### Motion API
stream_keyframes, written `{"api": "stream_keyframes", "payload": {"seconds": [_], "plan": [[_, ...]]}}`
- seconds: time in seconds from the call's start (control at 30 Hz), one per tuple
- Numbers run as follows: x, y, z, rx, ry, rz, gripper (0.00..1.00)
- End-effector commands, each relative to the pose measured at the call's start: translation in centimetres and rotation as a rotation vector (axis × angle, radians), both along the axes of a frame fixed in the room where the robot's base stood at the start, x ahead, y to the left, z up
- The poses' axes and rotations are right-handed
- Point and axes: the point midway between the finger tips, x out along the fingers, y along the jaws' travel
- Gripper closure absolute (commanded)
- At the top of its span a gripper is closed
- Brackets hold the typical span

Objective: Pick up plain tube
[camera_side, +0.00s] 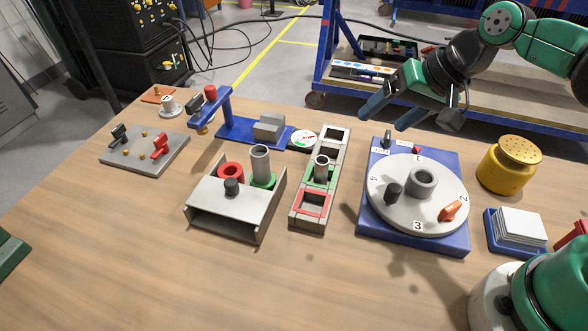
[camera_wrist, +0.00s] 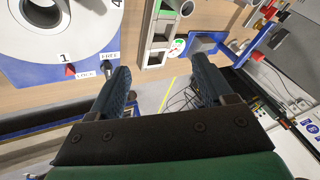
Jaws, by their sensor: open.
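My gripper (camera_side: 384,119) is open and empty, held above the back of the table behind the rotary jig. Its two blue fingers stand wide apart in the wrist view (camera_wrist: 162,75). A tall grey tube (camera_side: 261,162) stands upright at the green ring of a metal stand. A shorter grey tube (camera_side: 321,170) stands in the green-framed slot of a narrow rack (camera_side: 300,222). A thick grey hollow cylinder (camera_side: 421,182) sits mid-dial on the rotary jig (camera_side: 390,215). I cannot tell for certain which is the plain tube. My gripper touches none of them.
The metal stand (camera_side: 215,207) also has a red ring and a dark knob. A blue fixture (camera_side: 235,128) stands behind it. A yellow shaker (camera_side: 508,165) and a card tray (camera_side: 516,232) are right of the jig. The front table is mostly clear.

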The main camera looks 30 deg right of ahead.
Motion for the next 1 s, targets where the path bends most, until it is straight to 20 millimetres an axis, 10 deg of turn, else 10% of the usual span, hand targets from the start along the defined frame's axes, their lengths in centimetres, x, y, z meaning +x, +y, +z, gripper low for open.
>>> {"api": "stream_keyframes", "payload": {"seconds": [0.5,1.0], "plan": [[7.7,9.6,-4.6,0.911,0.801,-0.553,0.26],[7.9,13.2,-7.9,1.085,1.182,-0.666,0.26]]}}
